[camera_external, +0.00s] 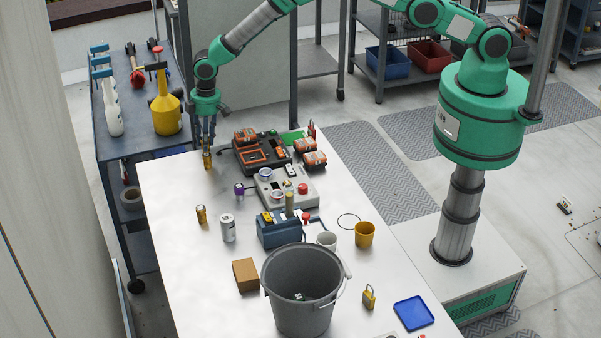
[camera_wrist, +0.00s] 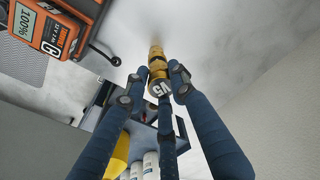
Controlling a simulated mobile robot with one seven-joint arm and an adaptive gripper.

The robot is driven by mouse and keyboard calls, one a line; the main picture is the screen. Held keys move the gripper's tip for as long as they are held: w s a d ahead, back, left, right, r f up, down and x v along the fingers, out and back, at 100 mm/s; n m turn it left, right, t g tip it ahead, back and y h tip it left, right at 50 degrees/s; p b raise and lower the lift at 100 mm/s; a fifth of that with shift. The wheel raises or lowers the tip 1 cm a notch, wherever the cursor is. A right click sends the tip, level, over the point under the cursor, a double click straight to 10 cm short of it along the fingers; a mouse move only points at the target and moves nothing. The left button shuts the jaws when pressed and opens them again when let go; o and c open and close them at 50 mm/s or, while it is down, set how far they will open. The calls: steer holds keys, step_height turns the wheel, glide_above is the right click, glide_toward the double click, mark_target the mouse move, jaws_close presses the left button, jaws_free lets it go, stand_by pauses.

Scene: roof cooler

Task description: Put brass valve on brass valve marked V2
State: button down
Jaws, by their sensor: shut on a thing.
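My gripper (camera_external: 207,143) is over the far left end of the white table, pointing down. Its fingers are closed around a brass valve (camera_external: 207,160). In the wrist view my gripper (camera_wrist: 157,82) holds this brass valve (camera_wrist: 157,62) between its dark fingertips, and a dark label with white marks faces the camera; I cannot read it surely. Whether the valve's lower end touches the table is not clear. A second small brass valve (camera_external: 201,215) stands on the table, nearer the camera and apart from my gripper. Its marking is too small to read.
A black-and-orange tool case (camera_external: 262,152) lies right of my gripper. A purple item (camera_external: 239,189), a white can (camera_external: 228,229), a grey control box (camera_external: 285,188) and a grey bucket (camera_external: 302,290) stand nearer. The left strip of the table (camera_external: 170,205) is clear.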

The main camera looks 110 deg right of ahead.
steer(key=shift+f, duration=0.6)
steer(key=shift+f, duration=0.1)
steer(key=c, duration=1.4)
jaws_free()
steer(key=shift+c, duration=0.2)
step_height(320, 180, up, 12)
steer(key=s+b, duration=0.1)
steer(key=shift+s+r, duration=0.1)
steer(key=shift+r, duration=0.1)
